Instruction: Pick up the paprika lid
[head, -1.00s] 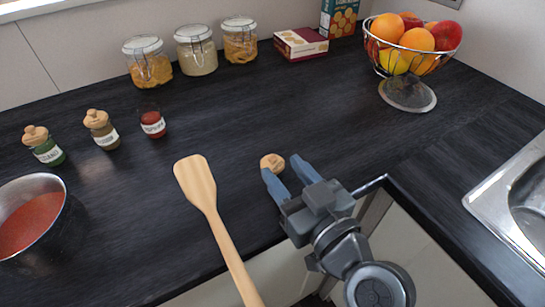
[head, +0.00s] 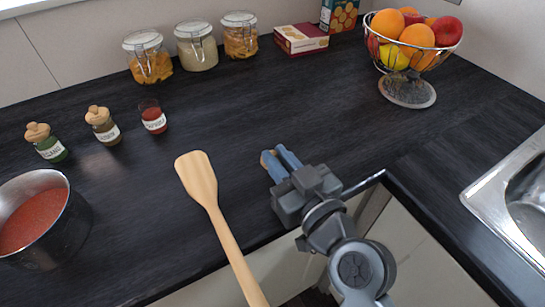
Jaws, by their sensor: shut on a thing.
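The paprika lid (head: 264,158) is a small wooden lid, mostly hidden by my gripper, with only a sliver showing at the fingertips. My gripper (head: 277,158) has its blue fingers closed on it, over the dark counter to the right of the wooden spatula. I cannot tell whether the lid is touching the counter or lifted. The open paprika jar (head: 153,118), with red contents and a white label, stands without a lid at the left.
Two lidded spice jars (head: 103,125) (head: 46,142) stand left of the paprika jar. A pot (head: 70,215) of red sauce is at the left edge. The wooden spatula (head: 202,180) lies close to my gripper's left. A fruit bowl (head: 407,90) and a sink (head: 500,200) are at the right.

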